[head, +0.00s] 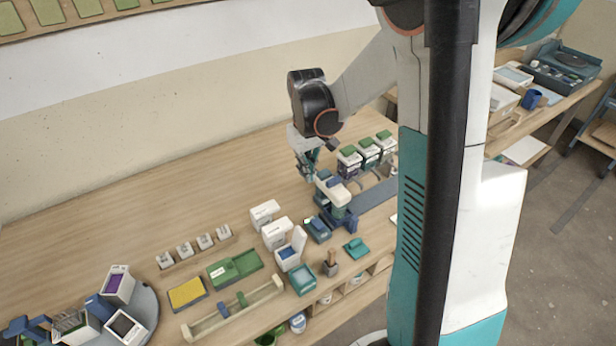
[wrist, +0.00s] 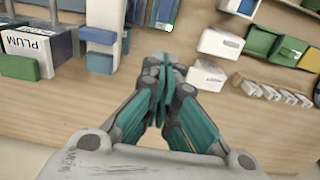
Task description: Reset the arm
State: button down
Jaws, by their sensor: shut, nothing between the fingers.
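My gripper (head: 310,168) is at the end of my arm, above the wooden table (head: 150,215) near its back. In the wrist view my gripper (wrist: 163,80) has its teal fingers together, with nothing between them. In the head view it is behind the white and blue device (head: 335,195), and the fingertips are small and partly hard to make out. The rest of my arm rises to the right, partly hidden by the dark column.
Several white and green boxes (head: 368,150) stand right of my gripper. White boxes (head: 265,214) stand in front. A green box (head: 235,267), a yellow pad (head: 186,293) and a round grey tray (head: 150,303) are at left. The back left tabletop is clear.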

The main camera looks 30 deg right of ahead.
jog(key=shift+r, duration=0.1)
dwell(0.5)
jog(key=s+a+r+n+t, duration=0.1)
jog(key=s+a+r+t, duration=0.2)
jog(key=a+r, duration=0.45)
jog(key=s+a+r+t+b, duration=0.1)
jog(key=s+a+r+t, duration=0.1)
jog(key=s, duration=0.5)
jog(key=s+a+r+m+t, duration=0.1)
jog(key=s+a+r+t, duration=0.1)
jog(key=s, duration=0.5)
jog(key=shift+s+a+r+b, duration=0.15)
jog(key=shift+s+a+b, duration=0.2)
jog(key=shift+a, duration=0.45)
jog(key=shift+w, duration=0.1)
